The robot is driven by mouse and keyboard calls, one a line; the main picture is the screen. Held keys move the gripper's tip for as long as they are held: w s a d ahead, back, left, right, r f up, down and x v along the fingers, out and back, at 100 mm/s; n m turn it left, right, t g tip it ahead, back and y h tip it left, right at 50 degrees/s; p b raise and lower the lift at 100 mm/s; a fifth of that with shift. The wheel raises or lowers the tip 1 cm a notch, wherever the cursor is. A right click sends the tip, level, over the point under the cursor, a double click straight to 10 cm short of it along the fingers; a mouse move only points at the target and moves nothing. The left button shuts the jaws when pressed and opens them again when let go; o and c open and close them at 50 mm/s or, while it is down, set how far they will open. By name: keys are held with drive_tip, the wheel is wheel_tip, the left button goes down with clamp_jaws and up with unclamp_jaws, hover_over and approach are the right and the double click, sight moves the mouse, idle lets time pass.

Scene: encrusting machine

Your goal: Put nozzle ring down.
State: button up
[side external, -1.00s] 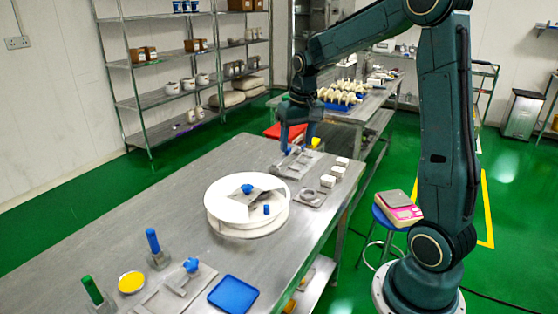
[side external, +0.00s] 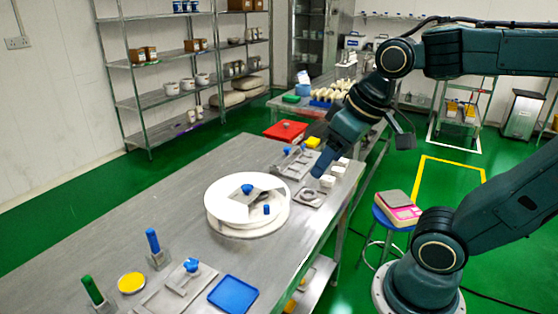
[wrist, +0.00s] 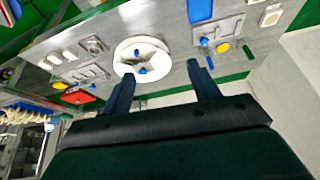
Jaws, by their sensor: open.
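A small ring, which I take to be the nozzle ring (side external: 309,195), lies on a flat grey plate (side external: 299,202) near the right edge of the steel table, right of the white round turntable. The plate also shows in the wrist view (wrist: 95,45), where the ring is too small to make out clearly. My gripper (side external: 319,172) is in the air and appears just above and behind the ring in the side view; its exact height is unclear. In the wrist view my gripper (wrist: 161,70) has its two fingers wide apart with nothing between them.
The white turntable (side external: 225,211) stands mid-table. Several white blocks (side external: 327,181) and a plate with blue-handled parts (side external: 280,166) lie close behind the ring. A blue tray (side external: 233,294) and upright tools are at the front. The table's left part is clear.

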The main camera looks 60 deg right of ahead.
drive_tip(key=s, duration=0.1)
drive_tip(key=s+a, duration=0.1)
drive_tip(key=s+f+n, duration=0.1)
drive_tip(key=shift+s+a+t, duration=0.15)
drive_tip(key=shift+a+t, duration=0.1)
drive_tip(key=shift+t, duration=0.05)
idle(0.6)
